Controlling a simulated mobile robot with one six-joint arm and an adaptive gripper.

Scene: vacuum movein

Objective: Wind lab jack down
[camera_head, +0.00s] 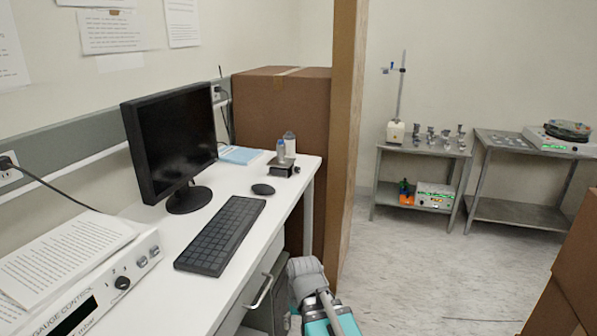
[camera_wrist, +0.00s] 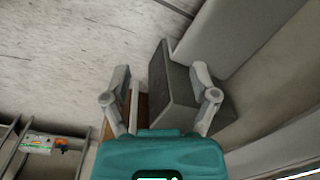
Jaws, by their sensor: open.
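The lab jack appears to be the small dark platform (camera_head: 280,169) near the far right corner of the white desk, in the head view. A small bottle (camera_head: 281,150) and a paler bottle (camera_head: 290,142) stand on or just behind it; I cannot tell which. The jack's knob is too small to make out clearly. My gripper (camera_wrist: 158,82) is open and empty in the wrist view, with floor and a grey box beyond its fingers. In the head view my arm is low beside the desk's right edge, well apart from the jack. The jack is not in the wrist view.
The desk (camera_head: 200,262) bears a monitor (camera_head: 172,140), keyboard (camera_head: 221,233), mouse (camera_head: 263,189) and gauge controller (camera_head: 125,283). A tall cardboard box (camera_head: 283,105) stands behind the desk's far end. A dark grey box (camera_wrist: 172,95) shows near my fingers. Open floor (camera_head: 430,270) lies to the right.

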